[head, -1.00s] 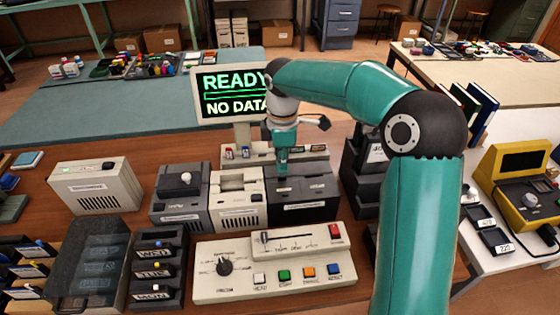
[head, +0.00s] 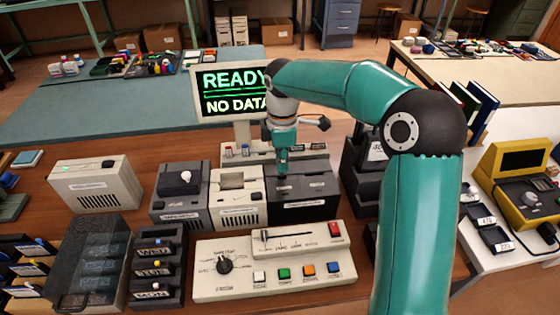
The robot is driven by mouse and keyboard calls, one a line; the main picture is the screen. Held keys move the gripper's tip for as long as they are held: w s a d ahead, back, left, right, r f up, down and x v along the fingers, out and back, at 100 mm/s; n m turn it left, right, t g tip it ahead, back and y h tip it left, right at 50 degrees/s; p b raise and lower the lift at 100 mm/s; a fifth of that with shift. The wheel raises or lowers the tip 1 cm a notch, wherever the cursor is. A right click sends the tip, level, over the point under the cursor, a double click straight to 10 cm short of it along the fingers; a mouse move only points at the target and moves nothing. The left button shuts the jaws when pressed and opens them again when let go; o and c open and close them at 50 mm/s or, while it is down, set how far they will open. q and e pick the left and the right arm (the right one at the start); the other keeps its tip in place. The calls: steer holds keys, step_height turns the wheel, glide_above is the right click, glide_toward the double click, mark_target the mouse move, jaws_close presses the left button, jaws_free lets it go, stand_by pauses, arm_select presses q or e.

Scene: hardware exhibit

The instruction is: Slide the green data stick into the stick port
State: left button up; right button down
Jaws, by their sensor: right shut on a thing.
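My right gripper (head: 282,167) points down over the back left part of the dark box (head: 312,188) on the wooden bench. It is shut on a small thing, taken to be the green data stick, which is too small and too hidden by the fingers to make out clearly. I cannot tell whether the stick touches the box or where the stick port is. A pale rack (head: 236,160) behind holds a red and a blue stick. The screen (head: 231,92) reads "READY" and "NO DATA". My left gripper is not in view.
A cream box (head: 237,206) and a grey box (head: 182,202) adjoin the dark box on the left. A control panel (head: 215,288) with a knob, slider and coloured buttons lies in front. Dark stacked trays (head: 358,185) stand close on the right.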

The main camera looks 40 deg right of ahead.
steer(key=shift+f+b, duration=0.75)
steer(key=shift+f, duration=0.5)
steer(key=c, duration=1.2)
jaws_free()
steer(key=shift+r, duration=0.1)
step_height(320, 180, up, 8)
steer(key=p, duration=0.7)
steer(key=shift+s, duration=0.1)
